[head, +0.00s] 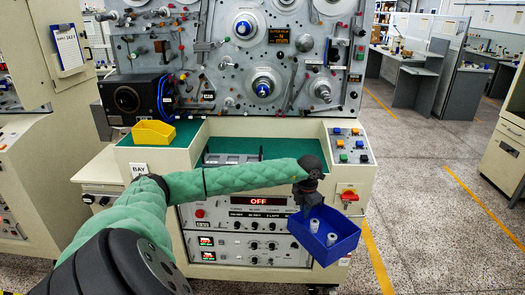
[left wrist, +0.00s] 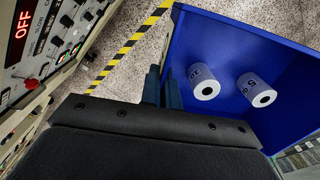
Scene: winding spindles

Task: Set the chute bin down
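The blue bin (head: 342,247) hangs in the air in front of the lower right of the machine, tilted. Two pale spools (head: 314,226) are inside it. What is under the bin is partly hidden. My right gripper is in neither view.
The machine has a green worktop (head: 235,148) with a yellow bin (head: 153,133) at its left and a button panel (head: 350,145) at its right. A red switch (head: 349,196) is near the blue bin. A yellow floor line (head: 376,258) runs right of the machine; the floor beyond is open.

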